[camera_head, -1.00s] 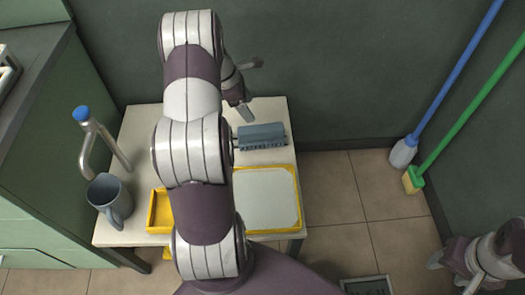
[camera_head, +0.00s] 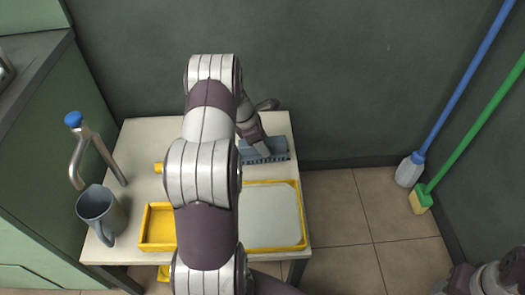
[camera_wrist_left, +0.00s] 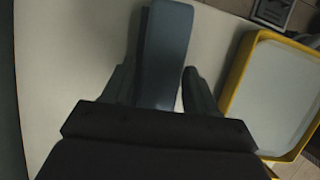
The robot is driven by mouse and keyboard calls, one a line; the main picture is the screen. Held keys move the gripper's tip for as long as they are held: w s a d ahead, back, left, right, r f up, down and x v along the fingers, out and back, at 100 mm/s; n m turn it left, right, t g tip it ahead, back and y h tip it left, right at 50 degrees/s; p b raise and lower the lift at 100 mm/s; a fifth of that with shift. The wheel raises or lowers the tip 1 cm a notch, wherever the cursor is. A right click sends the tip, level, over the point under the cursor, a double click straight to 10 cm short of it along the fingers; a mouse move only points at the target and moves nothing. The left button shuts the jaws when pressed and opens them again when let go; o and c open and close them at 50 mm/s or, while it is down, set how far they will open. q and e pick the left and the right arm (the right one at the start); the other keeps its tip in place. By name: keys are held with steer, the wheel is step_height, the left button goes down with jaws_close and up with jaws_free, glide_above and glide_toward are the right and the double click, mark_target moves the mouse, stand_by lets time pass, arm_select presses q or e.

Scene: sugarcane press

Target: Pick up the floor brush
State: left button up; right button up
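A grey-blue brush (camera_head: 277,150) with bristles along its front edge lies on the white table, behind the yellow-rimmed tray. My left gripper (camera_head: 258,153) is low over it, and my left arm hides its left side. In the left wrist view the grey-blue block of the brush (camera_wrist_left: 166,45) lies between the two fingers of my left gripper (camera_wrist_left: 158,75). The fingers are apart, with a narrow gap at the right finger; contact at the left finger is unclear. My right gripper (camera_head: 470,280) is only partly in view at the lower right edge.
The white table (camera_head: 140,135) carries a grey mug (camera_head: 98,210), a tap-like metal pipe with a blue cap (camera_head: 74,119) and a yellow-rimmed tray (camera_head: 304,243). Blue-handled (camera_head: 409,170) and green-handled (camera_head: 420,198) cleaning tools lean in the right corner. A wall stands behind the table.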

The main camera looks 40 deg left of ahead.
arm_select(q)
steer(key=c, duration=0.8)
steer(key=shift+r, duration=0.15)
steer(key=shift+r+p, duration=0.35)
steer(key=shift+r, duration=0.05)
steer(key=r+p, duration=0.1)
steer(key=r, duration=0.1)
steer(key=d+r+p, duration=0.1)
steer(key=r, duration=0.1)
steer(key=shift+r, duration=0.1)
steer(key=d+r+p, duration=0.1)
steer(key=d+r, duration=0.1)
steer(key=d, duration=0.1)
steer(key=d+r+p, duration=0.2)
steer(key=d, duration=0.2)
steer(key=d+r+p, duration=0.1)
steer(key=d, duration=0.2)
steer(key=shift+w+d+r, duration=0.1)
steer(key=shift+d+r, duration=0.2)
steer(key=shift+r, duration=0.1)
